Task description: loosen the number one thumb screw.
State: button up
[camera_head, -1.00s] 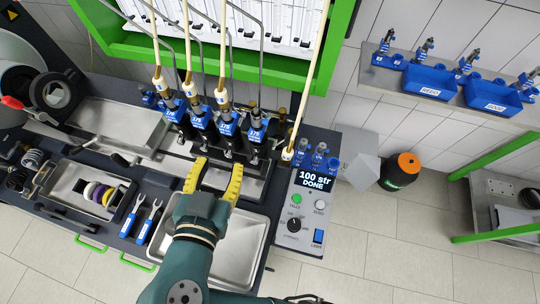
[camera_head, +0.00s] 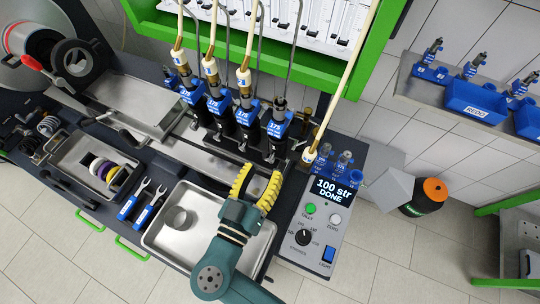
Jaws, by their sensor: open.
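The thumb screws are too small to tell apart, and I cannot read which is number one. My gripper (camera_head: 262,172), with yellow ribbed fingers, is open and empty. In the picture its fingertips lie just below the rightmost pump's base, over the front of the bench; a gap to the pump shows.
A control box (camera_head: 322,225) reading "100 str DONE" stands to the right. Pale tubes and thin metal rods rise from the pumps. Wrenches (camera_head: 141,203) lie left of the tray.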

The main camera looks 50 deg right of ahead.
aim_at(269, 161)
jog(key=shift+x, duration=1.95)
grip_shut()
